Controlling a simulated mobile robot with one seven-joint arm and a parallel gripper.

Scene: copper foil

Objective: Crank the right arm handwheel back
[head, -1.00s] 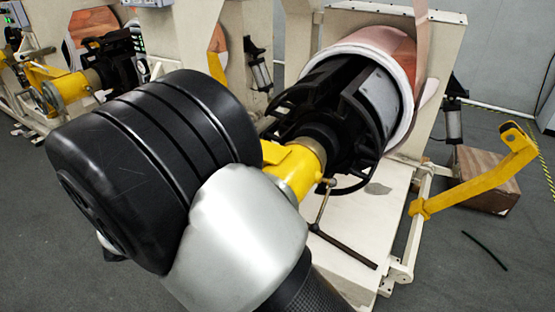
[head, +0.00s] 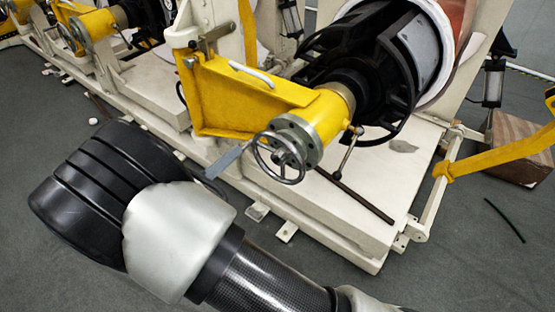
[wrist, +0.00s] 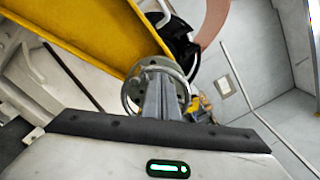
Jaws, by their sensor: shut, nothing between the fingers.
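The handwheel (head: 280,157) is a grey metal spoked wheel on a flange at the near end of the yellow right arm (head: 235,100). In the head view it is fully uncovered. My gripper (head: 229,159) shows as a narrow grey piece just left of the wheel; the rest of it is hidden behind my arm. In the wrist view my gripper's fingers (wrist: 161,95) are together and empty, pointing at the handwheel (wrist: 126,92). They cover the middle of the wheel, and its rim shows on both sides. I cannot tell whether they touch it.
The yellow arm supports a black chuck (head: 365,60) inside the copper roll (head: 462,20). A thin bar (head: 355,195) lies over the cream machine base (head: 345,235) right of the wheel. Another yellow arm (head: 500,152) juts out at right.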

